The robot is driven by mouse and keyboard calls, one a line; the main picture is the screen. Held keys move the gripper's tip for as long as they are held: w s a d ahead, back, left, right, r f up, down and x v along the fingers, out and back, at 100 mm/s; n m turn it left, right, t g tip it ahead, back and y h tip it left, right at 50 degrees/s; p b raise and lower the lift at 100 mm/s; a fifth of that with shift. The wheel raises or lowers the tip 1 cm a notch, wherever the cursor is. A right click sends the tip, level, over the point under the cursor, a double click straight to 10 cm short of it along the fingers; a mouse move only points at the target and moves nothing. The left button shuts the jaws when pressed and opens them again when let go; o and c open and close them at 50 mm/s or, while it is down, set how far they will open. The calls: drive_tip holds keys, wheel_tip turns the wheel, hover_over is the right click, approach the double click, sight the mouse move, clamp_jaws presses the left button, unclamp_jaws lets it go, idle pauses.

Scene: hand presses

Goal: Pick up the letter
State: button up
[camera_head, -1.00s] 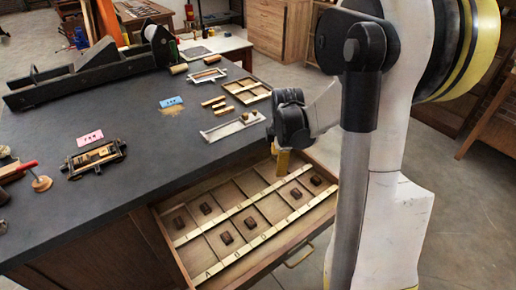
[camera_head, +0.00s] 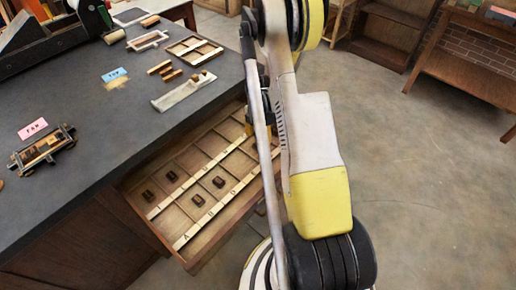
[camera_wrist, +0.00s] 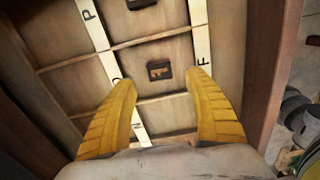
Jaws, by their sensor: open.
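A small dark brown letter block (camera_wrist: 159,71) lies in a compartment of the open wooden drawer (camera_head: 239,203), with a raised character that looks like an F. My gripper (camera_wrist: 160,92) is open over this compartment, its yellow fingers on either side of the view with the block ahead between their tips. The fingers do not appear to touch the block. A second block (camera_wrist: 140,4) shows at the top edge of the wrist view. In the head view, my arm hides most of the gripper and the drawer's right end; several blocks (camera_head: 198,200) show in other compartments.
Pale lettered strips (camera_wrist: 203,53) and thin wooden dividers (camera_wrist: 69,61) bound the compartments. The drawer's wall (camera_wrist: 258,70) stands close on the right. The dark bench top (camera_head: 110,130) carries a composing tray (camera_head: 184,92) and a small press (camera_head: 42,148). Floor is open to the right.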

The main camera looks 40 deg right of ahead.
sight(258, 145)
wheel_tip(258, 145, down, 5)
drive_tip(key=shift+r+b, duration=0.2)
drive_tip(key=shift+b, duration=0.6)
drive_tip(key=shift+r, duration=0.1)
drive_tip(key=c, duration=0.9)
drive_tip(key=shift+c, duration=0.2)
drive_tip(key=shift+r, duration=0.1)
drive_tip(key=r, duration=0.1)
drive_tip(key=r+p, duration=0.1)
drive_tip(key=r, duration=0.1)
drive_tip(key=r+p, duration=0.1)
drive_tip(key=shift+s+r, duration=0.25)
drive_tip(key=shift+r, duration=0.05)
drive_tip(key=s+a+r, duration=0.1)
drive_tip(key=s+r, duration=0.1)
drive_tip(key=s, duration=0.1)
drive_tip(key=s+a+r+p, duration=0.1)
drive_tip(key=s+r, duration=0.1)
drive_tip(key=s, duration=0.2)
drive_tip(key=s+a+r+p, duration=0.1)
drive_tip(key=s+r, duration=0.1)
drive_tip(key=s, duration=0.1)
drive_tip(key=shift+s+r, duration=0.1)
drive_tip(key=shift+s, duration=0.3)
